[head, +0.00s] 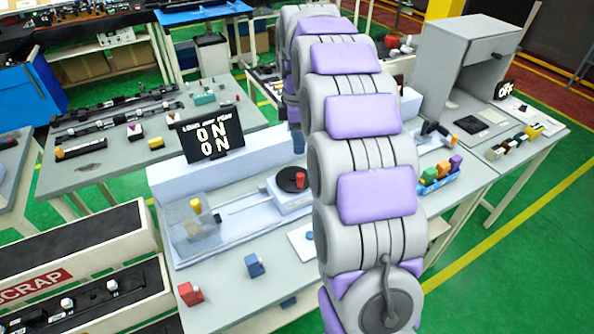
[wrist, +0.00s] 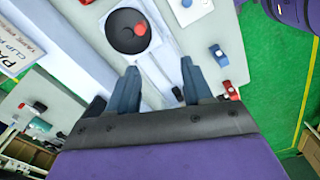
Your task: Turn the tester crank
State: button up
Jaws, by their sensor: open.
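The tester (head: 262,203) is a pale unit on the grey table. It carries a black round crank disc (head: 286,181) with a red knob (head: 300,179) near its edge. In the wrist view the disc (wrist: 124,38) and red knob (wrist: 140,29) lie beyond my fingertips, at the top left of centre. My gripper (wrist: 160,67) is open and empty, its two blue-grey fingers apart from the knob. In the head view my arm hides most of the gripper. A black display (head: 210,137) behind the tester shows ON twice.
A clear box (head: 190,235) with a yellow-topped piece stands at the tester's left. A blue clip (head: 254,265) and red clip (head: 190,294) lie near the front edge. A blue tray (head: 438,187) of coloured clips is right of my arm. A scrap bin (head: 80,275) stands lower left.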

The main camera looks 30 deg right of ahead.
aim_at(300, 175)
jog(key=w+d+n, duration=0.1)
jog(key=w+d, duration=0.2)
jog(key=f+b, duration=0.1)
jog(key=f, duration=0.4)
jog(key=f+b, duration=0.1)
jog(key=f, duration=0.5)
jog(key=f+b, duration=0.1)
jog(key=f, duration=0.5)
jog(key=shift+a+f, duration=0.1)
jog(key=shift+a, duration=0.15)
jog(key=shift+a+f, duration=0.15)
jog(key=shift+f, duration=0.3)
jog(key=shift+c, duration=0.4)
grip_shut()
